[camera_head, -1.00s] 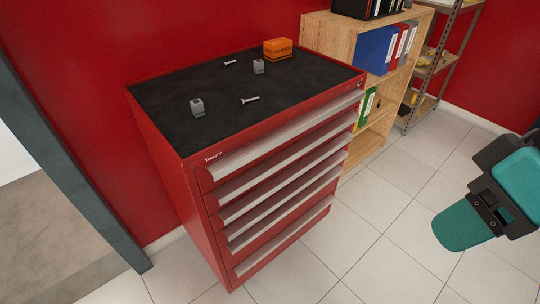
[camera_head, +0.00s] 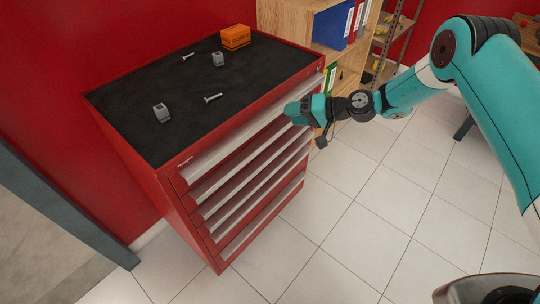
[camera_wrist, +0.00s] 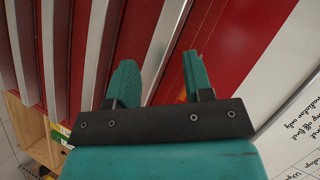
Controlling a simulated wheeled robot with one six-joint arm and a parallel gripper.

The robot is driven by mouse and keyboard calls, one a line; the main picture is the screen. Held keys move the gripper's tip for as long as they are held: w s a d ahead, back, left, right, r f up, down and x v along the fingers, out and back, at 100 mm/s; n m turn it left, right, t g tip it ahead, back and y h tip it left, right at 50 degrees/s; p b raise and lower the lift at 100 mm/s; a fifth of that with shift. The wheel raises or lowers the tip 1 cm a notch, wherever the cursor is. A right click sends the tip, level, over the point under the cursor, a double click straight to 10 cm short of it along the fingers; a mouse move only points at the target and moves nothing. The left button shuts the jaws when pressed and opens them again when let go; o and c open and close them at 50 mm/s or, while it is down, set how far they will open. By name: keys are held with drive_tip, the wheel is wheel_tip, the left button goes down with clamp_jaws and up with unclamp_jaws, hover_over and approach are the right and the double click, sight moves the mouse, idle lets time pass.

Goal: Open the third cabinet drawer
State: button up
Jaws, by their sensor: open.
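The red cabinet (camera_head: 133,188) has several drawers with long pale handle strips, and all look shut. The third drawer's handle (camera_head: 254,180), counted from the top, runs across the front in the head view. My gripper (camera_head: 290,108) is at the right part of the cabinet front, near the upper drawers. In the wrist view my gripper (camera_wrist: 160,80) is open, with two teal fingers apart. A pale handle strip (camera_wrist: 166,45) appears between them there. I cannot tell which drawer it belongs to or whether the fingers touch it.
The black cabinet top (camera_head: 170,95) carries an orange box (camera_head: 236,37), grey blocks and bolts. A wooden shelf (camera_head: 288,22) with binders stands behind at the right. The tiled floor (camera_head: 335,225) before the drawers is clear. A dark post (camera_head: 60,205) stands at the left.

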wheel_tip(320, 180, down, 12)
drive_tip(key=s+d+m+t+y+p, duration=0.2)
drive_tip(key=d+m+t, duration=0.1)
drive_tip(key=m, duration=0.1)
drive_tip(key=m+t+p, duration=0.2)
drive_tip(key=m+t, duration=0.3)
drive_tip(key=m, duration=0.1)
approach(270, 161)
drive_tip(key=shift+h, duration=0.4)
drive_tip(key=shift+r+b+x, duration=0.15)
drive_tip(key=shift+b+x, duration=2.4)
drive_tip(key=shift+b, duration=3.8)
drive_tip(key=shift+r+b+x, duration=0.2)
drive_tip(key=shift+b+x, duration=2.4)
drive_tip(key=shift+b, duration=3.7)
drive_tip(key=shift+s, duration=0.1)
